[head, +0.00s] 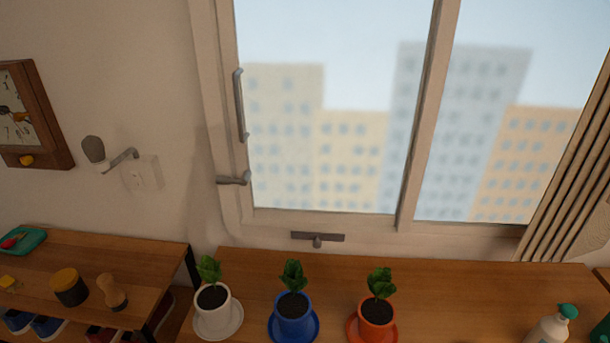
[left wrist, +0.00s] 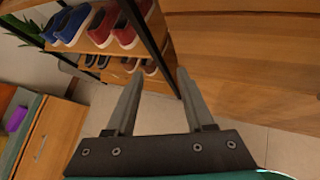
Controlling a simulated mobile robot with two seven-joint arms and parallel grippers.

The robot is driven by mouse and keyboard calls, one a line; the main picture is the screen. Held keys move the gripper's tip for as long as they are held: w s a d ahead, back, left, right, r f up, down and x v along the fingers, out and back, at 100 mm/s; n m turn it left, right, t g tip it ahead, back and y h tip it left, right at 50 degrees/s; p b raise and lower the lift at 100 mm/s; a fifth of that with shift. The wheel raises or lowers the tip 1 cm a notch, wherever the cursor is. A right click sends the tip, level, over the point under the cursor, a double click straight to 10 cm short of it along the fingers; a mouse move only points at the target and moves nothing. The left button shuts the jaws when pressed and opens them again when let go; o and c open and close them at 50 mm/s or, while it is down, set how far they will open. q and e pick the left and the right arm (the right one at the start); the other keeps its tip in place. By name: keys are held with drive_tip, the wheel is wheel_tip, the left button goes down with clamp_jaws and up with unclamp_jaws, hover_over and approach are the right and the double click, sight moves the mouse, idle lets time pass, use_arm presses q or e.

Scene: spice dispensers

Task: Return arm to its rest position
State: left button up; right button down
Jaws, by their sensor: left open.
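My left gripper (left wrist: 160,90) shows in the left wrist view with its two grey fingers apart and nothing between them. Beyond the fingers are a shoe rack and the floor. Neither of my arms shows in the head view, and my right gripper is in neither view.
The head view shows a wooden table (head: 480,285) under the window with white (head: 218,315), blue (head: 293,312) and orange (head: 376,318) plant pots and a dispenser bottle (head: 550,325). A shelf (head: 130,260) stands at left. The wrist view shows shoes (left wrist: 100,25) and a wooden cabinet (left wrist: 245,65).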

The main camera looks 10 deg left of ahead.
use_arm(q)
drive_tip(key=s+d+f+n+g+h+b, duration=0.1)
drive_tip(key=s+d+f+n+g+b, duration=0.15)
drive_tip(key=s+f+n, duration=0.55)
drive_tip(key=s+d+f+n+g+h+b, duration=0.1)
drive_tip(key=s+d+f+n+g+h, duration=0.15)
drive_tip(key=s+d+f+n, duration=0.4)
drive_tip(key=s+d+f+n+g+h+b, duration=0.2)
drive_tip(key=s+d+f+n, duration=0.5)
drive_tip(key=n, duration=0.8)
wheel_tip(320, 180, down, 3)
drive_tip(key=shift+s+f+n+g+b, duration=0.1)
drive_tip(key=shift+s+n+g+b, duration=0.25)
drive_tip(key=shift+s+g+b, duration=0.35)
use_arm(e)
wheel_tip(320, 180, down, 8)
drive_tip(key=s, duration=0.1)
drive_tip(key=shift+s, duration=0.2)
use_arm(q)
drive_tip(key=shift+w, duration=0.15)
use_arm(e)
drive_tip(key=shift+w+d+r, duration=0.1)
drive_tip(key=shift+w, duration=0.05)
